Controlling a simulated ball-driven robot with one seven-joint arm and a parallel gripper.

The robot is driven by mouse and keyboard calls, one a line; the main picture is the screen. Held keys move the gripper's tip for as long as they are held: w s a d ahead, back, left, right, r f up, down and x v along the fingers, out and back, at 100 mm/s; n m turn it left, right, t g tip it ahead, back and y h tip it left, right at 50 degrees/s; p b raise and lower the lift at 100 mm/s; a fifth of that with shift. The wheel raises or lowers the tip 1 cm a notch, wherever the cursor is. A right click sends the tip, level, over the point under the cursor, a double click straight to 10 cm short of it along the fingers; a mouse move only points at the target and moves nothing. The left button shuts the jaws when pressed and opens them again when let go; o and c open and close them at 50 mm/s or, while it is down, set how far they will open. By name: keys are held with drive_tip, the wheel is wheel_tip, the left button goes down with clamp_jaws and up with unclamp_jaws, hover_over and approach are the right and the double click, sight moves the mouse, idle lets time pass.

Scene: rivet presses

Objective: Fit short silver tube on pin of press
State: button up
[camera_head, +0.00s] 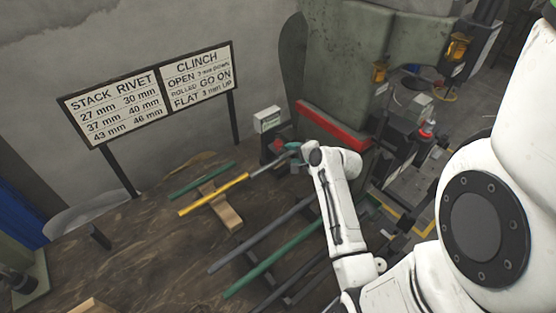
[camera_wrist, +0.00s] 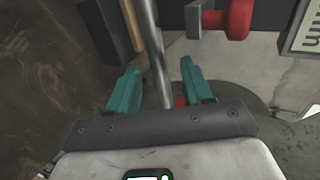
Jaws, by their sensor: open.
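My gripper (camera_wrist: 156,78) is open, its two teal fingers standing apart on either side of a silver tube (camera_wrist: 150,35) in the wrist view. The tube runs between the fingers toward the wrist and looks clear of both. In the head view my gripper (camera_head: 292,147) is at the back of the table, at the far end of the silver tube (camera_head: 268,166). The tube's near end meets or lies just behind a yellow tube (camera_head: 215,195). The green press (camera_head: 345,65) with a red bar (camera_head: 333,127) stands behind. I cannot make out its pin.
A wooden block (camera_head: 222,208) lies under the yellow tube, with a green tube (camera_head: 200,180) beside it. Longer grey and green tubes (camera_head: 265,268) lie nearer. A sign (camera_head: 150,92) stands at the back left. In the wrist view a red knob (camera_wrist: 238,18) is close by.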

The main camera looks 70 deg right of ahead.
drive_tip(key=shift+w+d+f, duration=0.2)
drive_tip(key=shift+w+f, duration=0.05)
drive_tip(key=shift+w, duration=0.1)
clamp_jaws()
idle(0.3)
